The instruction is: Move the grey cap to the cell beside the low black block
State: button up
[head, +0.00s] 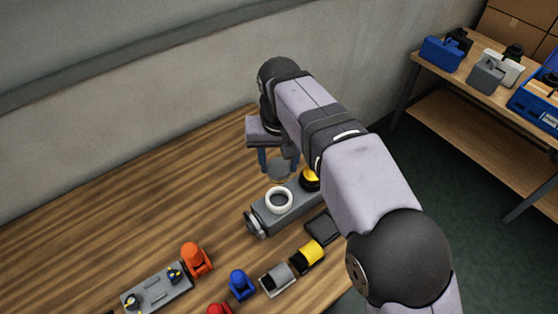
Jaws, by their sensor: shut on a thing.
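My gripper (279,163) points down above the table, with its blue fingers on either side of a round grey cap (279,172). It is shut on this cap and holds it just behind a long grey tank (267,216). A white ring (279,201) stands on top of the tank, and a black ring with a yellow part (311,178) is farther right, partly behind my arm. A low black block (322,228) lies in front of the tank. I cannot make out which cell is beside it; my arm covers the area to its right.
A yellow and black piece (308,257), a grey and black piece (277,279), a blue piece (238,285), a red piece (219,310) and an orange piece (195,259) stand in front. A grey plate (157,288) lies at left. The table's left is clear.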

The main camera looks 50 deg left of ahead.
aim_at(279, 167)
jog(key=shift+r, duration=0.25)
jog(key=shift+r+p, duration=2.3)
jog(key=shift+p, duration=0.4)
